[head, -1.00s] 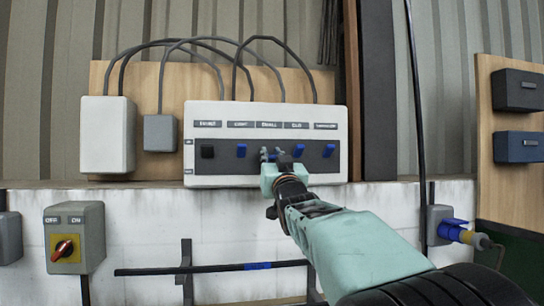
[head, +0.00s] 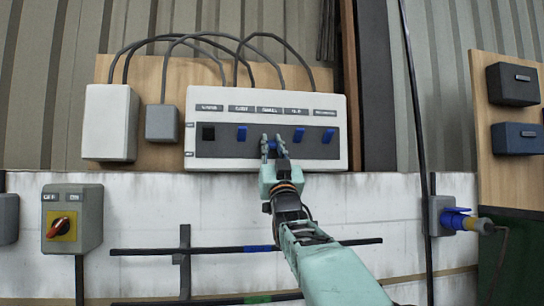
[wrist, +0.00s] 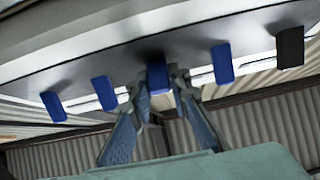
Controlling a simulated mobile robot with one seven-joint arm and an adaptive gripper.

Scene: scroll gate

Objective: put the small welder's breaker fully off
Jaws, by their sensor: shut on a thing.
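The breaker panel (head: 225,155) is a white box with a dark strip, one black lever and several blue levers. The middle lever (head: 272,146), under the third label, is blue and sits between my gripper's (head: 272,145) fingertips. It appears a little lower than its neighbours, but the fingers partly hide it. The wrist view shows the same middle lever (wrist: 157,78) with a finger at each side, so my gripper is shut on it. The labels are too small to read surely.
Blue levers stand close on the left (head: 241,133) and right (head: 298,134) of my gripper. A black lever (head: 208,133) is at the far left. Below is a grey switch box with a red knob (head: 60,226). Cables run above the panel.

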